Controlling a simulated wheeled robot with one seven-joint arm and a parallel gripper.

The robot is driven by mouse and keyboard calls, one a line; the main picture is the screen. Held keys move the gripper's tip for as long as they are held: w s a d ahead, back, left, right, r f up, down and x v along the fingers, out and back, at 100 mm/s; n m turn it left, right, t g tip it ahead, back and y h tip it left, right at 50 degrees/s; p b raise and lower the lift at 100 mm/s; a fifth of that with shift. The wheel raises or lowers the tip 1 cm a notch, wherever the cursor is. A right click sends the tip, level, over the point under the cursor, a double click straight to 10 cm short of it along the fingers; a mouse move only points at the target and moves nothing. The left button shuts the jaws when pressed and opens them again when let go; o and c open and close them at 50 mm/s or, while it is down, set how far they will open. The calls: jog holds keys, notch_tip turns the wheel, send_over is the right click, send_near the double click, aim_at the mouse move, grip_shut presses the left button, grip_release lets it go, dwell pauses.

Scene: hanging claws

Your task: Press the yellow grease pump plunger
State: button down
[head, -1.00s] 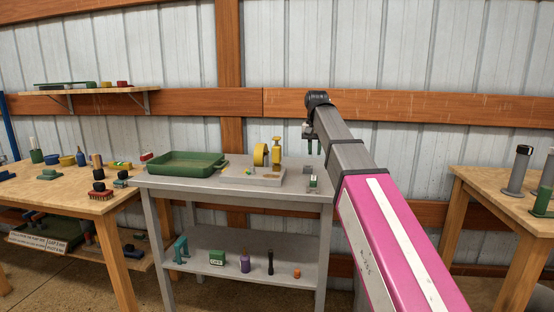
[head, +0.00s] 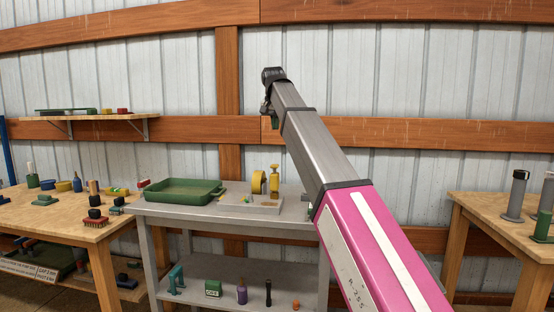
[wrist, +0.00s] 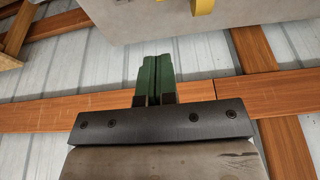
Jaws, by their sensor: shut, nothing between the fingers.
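A yellow upright piece with a wider top (head: 275,180), which looks like the grease pump plunger, stands on a grey block (head: 256,205) on the grey metal table. My gripper (head: 273,122) is above and apart from the yellow piece, in front of the wall beam. Its green fingers are together and empty in the wrist view (wrist: 155,60). The wrist view shows only a small bit of something yellow (wrist: 203,5) at its top edge, beyond the fingertips.
A green tray (head: 180,190) sits on the left of the grey table (head: 160,210). Wooden benches stand at left (head: 75,222) and right (head: 490,210), with tools and cylinders. A wall shelf (head: 90,117) hangs at left.

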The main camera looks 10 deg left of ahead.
send_near(277, 165)
jog(key=w+f, duration=0.1)
jog(key=f, duration=0.1)
jog(key=w+f, duration=0.2)
jog(key=shift+w+d+f, duration=0.1)
jog(key=shift+w+f, duration=0.1)
jog(key=shift+f, duration=0.15)
jog(key=shift+x, duration=0.85)
jog(key=shift+s, duration=0.15)
jog(key=shift+f, duration=1.5)
